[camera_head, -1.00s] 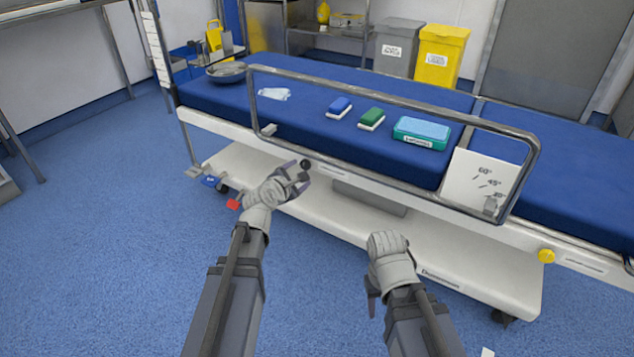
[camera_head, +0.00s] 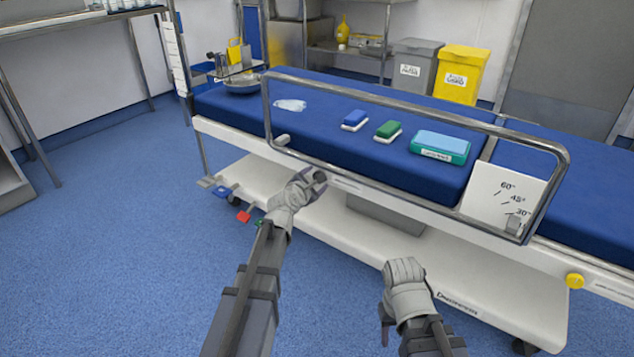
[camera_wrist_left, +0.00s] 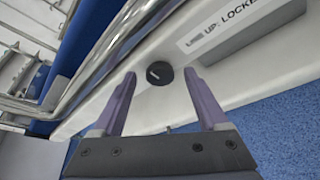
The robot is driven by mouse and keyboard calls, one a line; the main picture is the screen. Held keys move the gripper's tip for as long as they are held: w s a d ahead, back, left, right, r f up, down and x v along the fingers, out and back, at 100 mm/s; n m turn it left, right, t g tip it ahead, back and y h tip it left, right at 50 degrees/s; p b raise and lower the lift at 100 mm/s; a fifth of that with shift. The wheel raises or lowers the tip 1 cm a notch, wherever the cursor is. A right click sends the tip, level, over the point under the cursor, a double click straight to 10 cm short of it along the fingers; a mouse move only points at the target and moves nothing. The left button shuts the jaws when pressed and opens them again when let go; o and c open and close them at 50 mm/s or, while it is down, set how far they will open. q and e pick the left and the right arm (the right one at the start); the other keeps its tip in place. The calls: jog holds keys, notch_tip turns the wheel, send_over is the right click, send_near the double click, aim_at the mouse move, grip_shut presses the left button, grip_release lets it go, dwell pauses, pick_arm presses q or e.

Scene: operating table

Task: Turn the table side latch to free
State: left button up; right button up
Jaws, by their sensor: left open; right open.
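The side latch is a round black knob (camera_wrist_left: 160,73) with a short white mark on the table's white side rail, beside a label reading "UP" and "LOCKED" (camera_wrist_left: 235,25) in the left wrist view. In the head view the knob (camera_head: 320,177) shows small below the guard rail. My left gripper (camera_wrist_left: 158,78) is open, its two purple fingers on either side of the knob in the picture; I cannot tell whether they touch it. It also shows in the head view (camera_head: 306,180). My right gripper (camera_head: 385,328) hangs low in front of the table, apart from it, its fingers mostly hidden.
The metal guard rail (camera_head: 400,102) stands above the latch. On the blue mattress lie a blue brush (camera_head: 355,120), a green brush (camera_head: 388,131) and a teal box (camera_head: 440,147).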

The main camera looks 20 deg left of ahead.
pick_arm(q)
jog(key=shift+w+f, duration=0.2)
jog(key=shift+w, duration=0.45)
jog(key=shift+c, duration=0.3)
grip_shut()
